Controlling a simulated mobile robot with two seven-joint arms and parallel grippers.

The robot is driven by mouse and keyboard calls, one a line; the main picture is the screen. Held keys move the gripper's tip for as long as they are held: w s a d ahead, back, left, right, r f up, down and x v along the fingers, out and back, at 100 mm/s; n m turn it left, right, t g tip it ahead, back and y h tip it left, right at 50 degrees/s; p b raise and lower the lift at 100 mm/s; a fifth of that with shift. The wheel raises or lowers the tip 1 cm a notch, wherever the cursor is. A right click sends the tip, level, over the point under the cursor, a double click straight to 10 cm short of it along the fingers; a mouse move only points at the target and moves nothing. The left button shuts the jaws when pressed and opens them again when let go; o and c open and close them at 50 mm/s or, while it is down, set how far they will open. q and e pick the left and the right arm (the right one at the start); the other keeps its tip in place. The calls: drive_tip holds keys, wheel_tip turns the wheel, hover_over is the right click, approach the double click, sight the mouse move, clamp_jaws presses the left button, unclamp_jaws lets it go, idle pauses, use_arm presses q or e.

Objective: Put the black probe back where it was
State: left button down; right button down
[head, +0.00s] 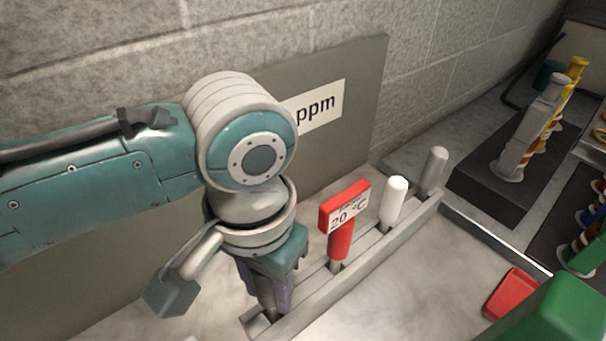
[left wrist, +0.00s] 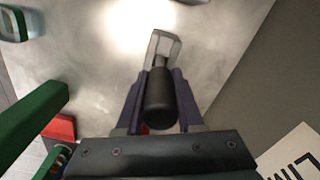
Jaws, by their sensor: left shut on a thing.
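My left gripper (head: 268,298) points down at the near left end of the grey slotted rack (head: 330,292). In the left wrist view, its two purple fingers (left wrist: 160,100) are shut on the black probe (left wrist: 160,103), one on each side. The probe's tip is hidden, so I cannot tell whether it sits in a slot. The rack end (left wrist: 165,45) shows just beyond the probe. In the head view the probe is hidden by my gripper and arm. My right gripper is not in view.
The rack also holds a red probe (head: 341,222) with a "20 °C" display, a white probe (head: 393,201) and a grey probe (head: 432,171). A grey panel marked "ppm" (head: 355,105) stands behind. A green object (head: 563,312) is at the lower right.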

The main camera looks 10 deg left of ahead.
use_arm(q)
drive_tip(key=shift+f, duration=0.6)
drive_tip(key=c, duration=0.5)
unclamp_jaws()
drive_tip(key=shift+c, duration=0.2)
